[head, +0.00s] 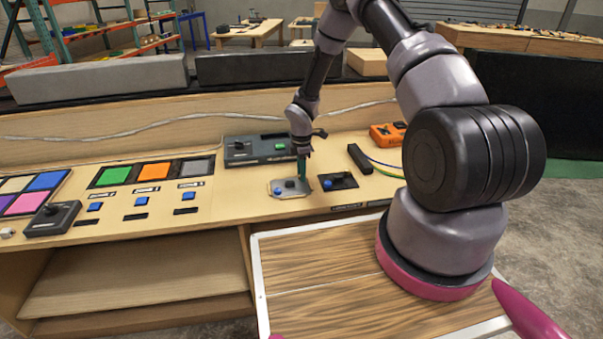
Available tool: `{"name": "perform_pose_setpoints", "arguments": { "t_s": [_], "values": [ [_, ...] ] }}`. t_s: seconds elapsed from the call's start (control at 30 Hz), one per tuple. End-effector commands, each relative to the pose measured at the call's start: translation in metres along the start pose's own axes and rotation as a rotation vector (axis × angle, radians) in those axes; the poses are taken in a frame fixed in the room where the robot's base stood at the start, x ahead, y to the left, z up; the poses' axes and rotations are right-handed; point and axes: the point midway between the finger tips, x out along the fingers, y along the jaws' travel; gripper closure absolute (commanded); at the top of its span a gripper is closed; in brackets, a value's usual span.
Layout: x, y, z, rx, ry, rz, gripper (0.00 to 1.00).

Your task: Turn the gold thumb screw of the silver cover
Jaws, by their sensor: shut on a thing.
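The silver cover (293,193) lies on the console top near the middle of the head view. A dark knob and a blue button show on or through it. My gripper (302,172) points straight down at the cover's right part, with its greenish fingers shut. The fingertips reach down to the cover. The gold thumb screw is not visible; the fingers hide the spot they close on, and it appears to be between them.
A black panel with a blue button (338,182) sits just right of the cover. A dark box with a green button (257,149) stands behind. A black bar (359,158) and an orange device (388,134) are to the right. Colored pads and blue buttons lie left.

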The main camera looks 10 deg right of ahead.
Motion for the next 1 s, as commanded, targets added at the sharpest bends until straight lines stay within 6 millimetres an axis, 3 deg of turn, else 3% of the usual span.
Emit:
{"name": "perform_pose_setpoints", "arguments": {
  "t_s": [0.4, 0.9, 0.93, 1.0],
  "values": [
    [0.0025, -0.0026, 0.0006, -0.167, 0.0, -0.006, 1.0],
    [0.0025, -0.0027, 0.0007, -0.184, 0.0, -0.006, 1.0],
    [0.0025, -0.0027, 0.0008, -0.184, 0.0, -0.006, 0.66],
    [0.0024, -0.0026, 0.0007, -0.184, 0.0, -0.006, 0.39]
  ]
}}
